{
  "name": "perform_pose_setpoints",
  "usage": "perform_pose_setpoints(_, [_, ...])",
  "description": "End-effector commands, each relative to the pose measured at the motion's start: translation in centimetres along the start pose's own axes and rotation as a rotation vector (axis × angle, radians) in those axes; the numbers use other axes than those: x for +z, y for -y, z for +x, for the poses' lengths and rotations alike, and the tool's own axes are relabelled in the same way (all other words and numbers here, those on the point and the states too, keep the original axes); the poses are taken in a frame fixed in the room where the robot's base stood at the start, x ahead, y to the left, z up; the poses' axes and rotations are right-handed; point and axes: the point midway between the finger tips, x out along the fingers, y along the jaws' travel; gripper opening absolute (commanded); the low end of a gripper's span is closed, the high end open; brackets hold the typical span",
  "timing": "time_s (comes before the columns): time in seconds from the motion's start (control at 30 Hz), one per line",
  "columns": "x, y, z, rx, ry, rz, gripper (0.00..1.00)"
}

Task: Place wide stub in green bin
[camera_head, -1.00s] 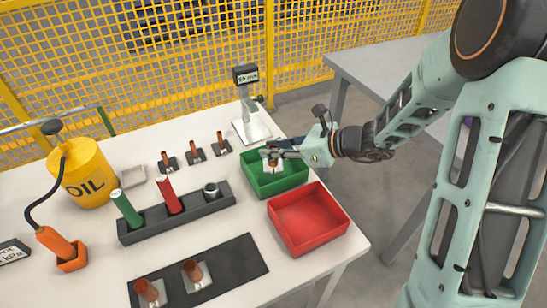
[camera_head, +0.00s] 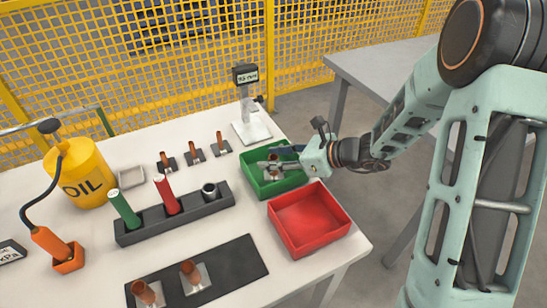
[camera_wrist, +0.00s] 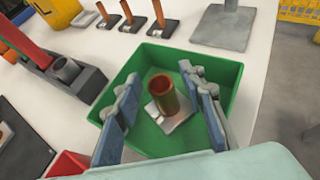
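The wide stub, a copper tube on a square pale plate, stands inside the green bin (camera_head: 262,189). In the wrist view the stub (camera_wrist: 165,93) rests on the floor of the green bin (camera_wrist: 222,73), roughly upright. My gripper (camera_head: 276,157) is over the bin, reaching in from the right. In the wrist view my gripper (camera_wrist: 162,80) has its two fingers spread wide on either side of the stub. Gaps show between the fingers and the tube. In the head view the fingers partly hide the stub.
A red bin (camera_head: 310,220) stands in front of the green bin. Several other copper stubs stand on a dark mat (camera_head: 236,262) and in a back row. A dark rack (camera_head: 178,218) holds tubes. A gauge stand (camera_head: 252,130) is just behind the green bin.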

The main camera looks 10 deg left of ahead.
Motion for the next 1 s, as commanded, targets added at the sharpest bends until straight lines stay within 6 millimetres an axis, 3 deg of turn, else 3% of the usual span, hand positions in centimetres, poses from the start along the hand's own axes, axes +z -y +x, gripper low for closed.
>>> perform_pose_setpoints(0.23, [0.5, 0.1, -0.6, -0.002, 0.0, 0.0, 0.37])
perform_pose_setpoints(0.7, [0.4, 0.1, -10.0, -0.004, 0.0, 0.001, 0.37])
perform_pose_setpoints(1.0, [0.3, 0.0, -12.2, 0.0, 0.0, 0.001, 0.37])
